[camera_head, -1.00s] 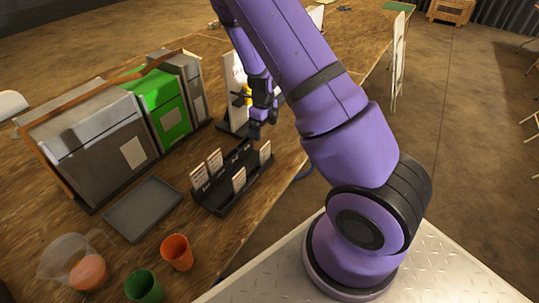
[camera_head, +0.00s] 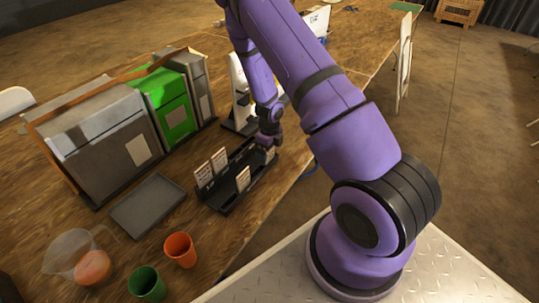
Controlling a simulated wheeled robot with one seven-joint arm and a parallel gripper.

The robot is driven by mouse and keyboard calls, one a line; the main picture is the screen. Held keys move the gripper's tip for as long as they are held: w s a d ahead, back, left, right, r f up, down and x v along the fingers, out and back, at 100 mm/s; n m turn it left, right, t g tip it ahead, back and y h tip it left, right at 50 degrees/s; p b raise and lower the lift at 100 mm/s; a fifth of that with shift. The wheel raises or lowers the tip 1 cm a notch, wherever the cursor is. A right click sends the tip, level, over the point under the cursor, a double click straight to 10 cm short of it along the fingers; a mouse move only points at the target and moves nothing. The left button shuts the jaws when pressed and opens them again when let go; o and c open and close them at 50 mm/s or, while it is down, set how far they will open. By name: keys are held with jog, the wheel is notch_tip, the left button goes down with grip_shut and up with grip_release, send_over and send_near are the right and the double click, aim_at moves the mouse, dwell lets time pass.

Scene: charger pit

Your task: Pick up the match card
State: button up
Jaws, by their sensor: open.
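A black card rack (camera_head: 222,203) stands on the wooden table, with several small white printed cards upright in it. Two cards, one at the left end (camera_head: 204,174) and one beside it (camera_head: 219,160), stand in the back row. Another card (camera_head: 243,179) stands at the front. A further card (camera_head: 270,153) at the rack's right end is partly hidden by my gripper. The print is too small to tell which is the match card. My gripper (camera_head: 268,146) is open, pointing down at the right-end card; whether it touches the card cannot be told.
A grey tray (camera_head: 148,203), an orange cup (camera_head: 180,250), a green cup (camera_head: 146,284) and a clear jug (camera_head: 70,255) stand left of the rack. Grey and green bins (camera_head: 170,110) stand behind. A white stand (camera_head: 238,95) is close behind my gripper.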

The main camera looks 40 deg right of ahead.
jog(key=shift+f, duration=0.1)
jog(key=c, duration=1)
